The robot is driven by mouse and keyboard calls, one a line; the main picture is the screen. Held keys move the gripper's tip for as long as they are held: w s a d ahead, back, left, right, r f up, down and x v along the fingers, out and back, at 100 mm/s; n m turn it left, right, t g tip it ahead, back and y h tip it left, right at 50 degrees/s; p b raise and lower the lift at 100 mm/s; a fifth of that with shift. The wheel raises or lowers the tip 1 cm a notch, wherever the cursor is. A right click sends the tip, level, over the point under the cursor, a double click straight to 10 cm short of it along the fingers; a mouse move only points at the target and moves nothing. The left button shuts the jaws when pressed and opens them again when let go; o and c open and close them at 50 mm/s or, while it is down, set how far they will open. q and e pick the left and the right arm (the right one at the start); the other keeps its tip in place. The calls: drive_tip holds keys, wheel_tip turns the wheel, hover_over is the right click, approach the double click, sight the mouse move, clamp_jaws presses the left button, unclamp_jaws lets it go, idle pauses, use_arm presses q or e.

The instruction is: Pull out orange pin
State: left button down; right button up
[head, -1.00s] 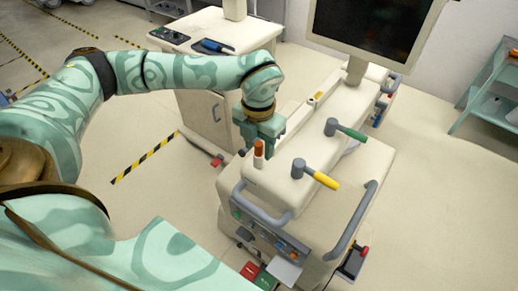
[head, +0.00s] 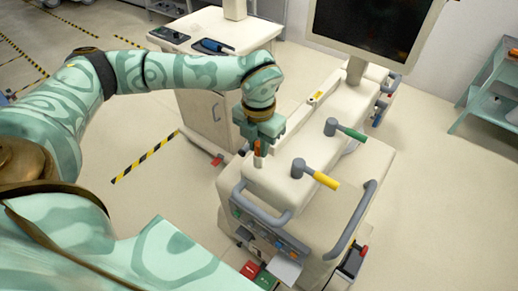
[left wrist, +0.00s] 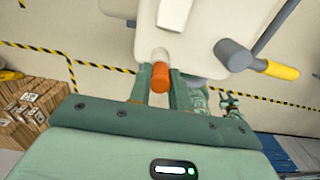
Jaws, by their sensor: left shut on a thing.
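The orange pin (head: 257,147) stands upright in the top of the covered cart (head: 290,187), near its front left corner. In the left wrist view the orange pin (left wrist: 160,77) shows between the fingers, with its pale lower part running to the cart's white surface. My left gripper (head: 259,149) comes in from the left and is shut on the orange pin. The fingers lie on both sides of the pin in the left wrist view (left wrist: 158,92). The fingers partly hide the pin in the head view. My right gripper is not in view.
A yellow-handled lever (head: 316,174) and a green-handled lever (head: 345,130) stand on the cart to the right of the pin. Grey handles (head: 352,222) edge the cart's front. A monitor (head: 375,25) rises behind. Another cart (head: 212,45) stands behind my arm. Open floor lies left.

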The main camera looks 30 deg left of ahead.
sight(258, 143)
use_arm(q)
drive_tip(key=shift+r, duration=0.15)
drive_tip(key=shift+r+p, duration=2.4)
drive_tip(key=shift+r, duration=0.45)
